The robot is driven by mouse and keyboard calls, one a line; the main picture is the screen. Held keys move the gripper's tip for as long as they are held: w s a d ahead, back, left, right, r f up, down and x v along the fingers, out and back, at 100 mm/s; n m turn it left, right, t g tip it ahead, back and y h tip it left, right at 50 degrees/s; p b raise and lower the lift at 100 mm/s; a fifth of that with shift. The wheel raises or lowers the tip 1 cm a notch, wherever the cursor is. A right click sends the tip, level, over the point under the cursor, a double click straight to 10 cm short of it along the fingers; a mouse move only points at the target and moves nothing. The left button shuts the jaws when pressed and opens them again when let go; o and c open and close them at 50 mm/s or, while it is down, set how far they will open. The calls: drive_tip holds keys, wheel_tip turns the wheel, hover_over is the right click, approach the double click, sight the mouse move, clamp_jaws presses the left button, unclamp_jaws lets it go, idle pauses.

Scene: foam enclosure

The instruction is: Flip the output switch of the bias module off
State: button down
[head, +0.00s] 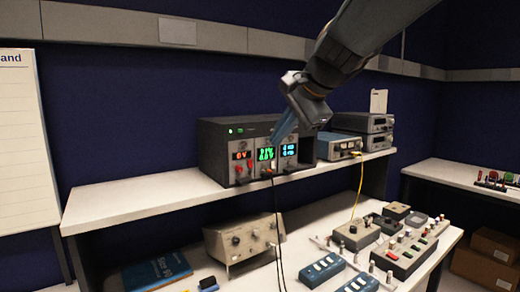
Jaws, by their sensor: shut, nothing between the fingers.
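A dark rack unit (222,158) stands on the upper white shelf. Its front holds three modules side by side: one with a red display (242,155), one with a green display (265,154) and one with a blue display (288,151). I cannot read which is the bias module. Small knobs and sockets sit below the displays; the output switch is too small to pick out. My gripper (279,139) comes down from the upper right, shut and empty. Its bluish fingertips appear over the area between the green and blue displays; whether they touch the front is not clear.
Dark cables hang from the rack's front. A blue-fronted instrument (340,147) and stacked grey units (364,131) stand to its right. A beige box (242,240), blue switch boxes (322,270) and button panels (410,248) cover the lower bench. The shelf's left end is free.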

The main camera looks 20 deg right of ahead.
drive_tip(key=shift+s+r, duration=0.2)
drive_tip(key=shift+s, duration=0.05)
drive_tip(key=f+b, duration=0.1)
drive_tip(key=b, duration=0.3)
drive_tip(key=shift+s+d+f+b, duration=0.1)
drive_tip(key=shift+d+b, duration=0.1)
drive_tip(key=shift+b, duration=0.15)
drive_tip(key=shift+s, duration=0.1)
idle(0.3)
drive_tip(key=p, duration=0.3)
approach(250, 164)
wheel_tip(250, 164, down, 5)
drive_tip(key=w, duration=0.3)
drive_tip(key=shift+w+a+f, duration=0.1)
drive_tip(key=shift+w+a, duration=0.25)
